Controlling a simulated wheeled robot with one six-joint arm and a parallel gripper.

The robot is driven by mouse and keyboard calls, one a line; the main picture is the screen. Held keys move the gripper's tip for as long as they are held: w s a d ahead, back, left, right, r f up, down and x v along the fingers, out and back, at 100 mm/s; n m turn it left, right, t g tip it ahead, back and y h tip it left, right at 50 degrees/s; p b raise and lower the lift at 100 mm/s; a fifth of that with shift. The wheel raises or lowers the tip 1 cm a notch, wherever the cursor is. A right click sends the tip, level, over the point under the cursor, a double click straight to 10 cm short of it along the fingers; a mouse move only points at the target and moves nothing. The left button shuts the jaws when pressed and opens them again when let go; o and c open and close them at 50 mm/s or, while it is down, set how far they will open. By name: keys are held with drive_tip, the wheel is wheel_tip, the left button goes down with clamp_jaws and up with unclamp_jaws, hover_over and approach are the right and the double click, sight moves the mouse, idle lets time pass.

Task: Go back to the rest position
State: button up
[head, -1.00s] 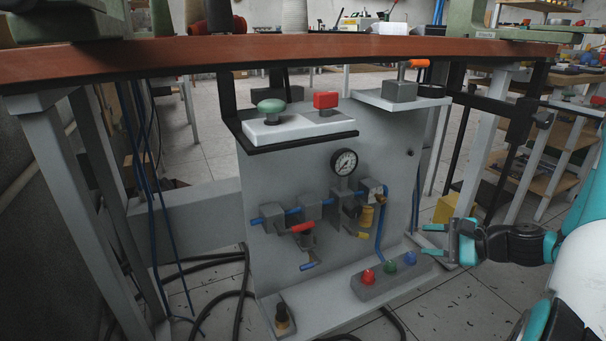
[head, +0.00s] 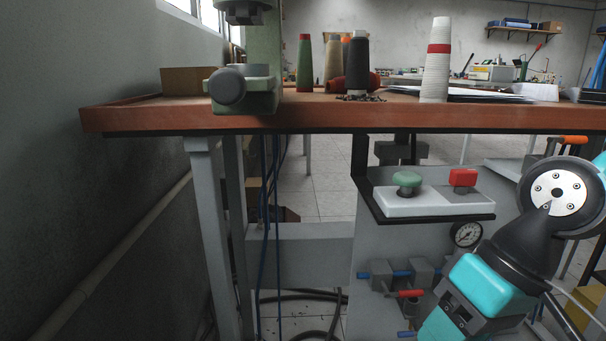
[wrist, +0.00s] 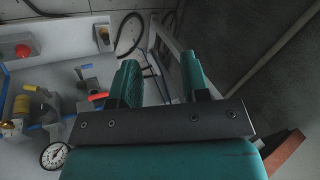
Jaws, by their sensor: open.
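My gripper (wrist: 158,66) shows in the wrist view with its two teal fingers apart and nothing between them. In the head view my arm comes in from the right, in front of the grey pneumatic panel (head: 320,255), and its teal end runs down to the bottom edge. The fingertips cannot be made out there. The panel carries a pressure gauge (head: 467,234), which also shows in the wrist view (wrist: 54,156). A red-handled valve (head: 410,293) sits below the gauge and shows near the fingers in the wrist view (wrist: 97,97).
A wooden-topped table (head: 300,118) spans above the panel, with thread cones such as a white one (head: 436,80) on it. A shelf with a green button (head: 407,180) and a red button (head: 463,178) juts out. Blue cables (head: 264,225) hang at left. A wall stands far left.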

drive_tip(key=s+r+n+p, duration=0.1)
drive_tip(key=s+r+p, duration=0.1)
drive_tip(key=r+p, duration=1.7)
drive_tip(key=s+a+r+n+p, duration=0.1)
drive_tip(key=s+r+p, duration=0.1)
drive_tip(key=r+p, duration=1.7)
wheel_tip(320, 180, up, 2)
drive_tip(key=shift+s+a+r+n+h, duration=0.15)
drive_tip(key=shift+a+n+h, duration=0.15)
drive_tip(key=shift+h, duration=0.1)
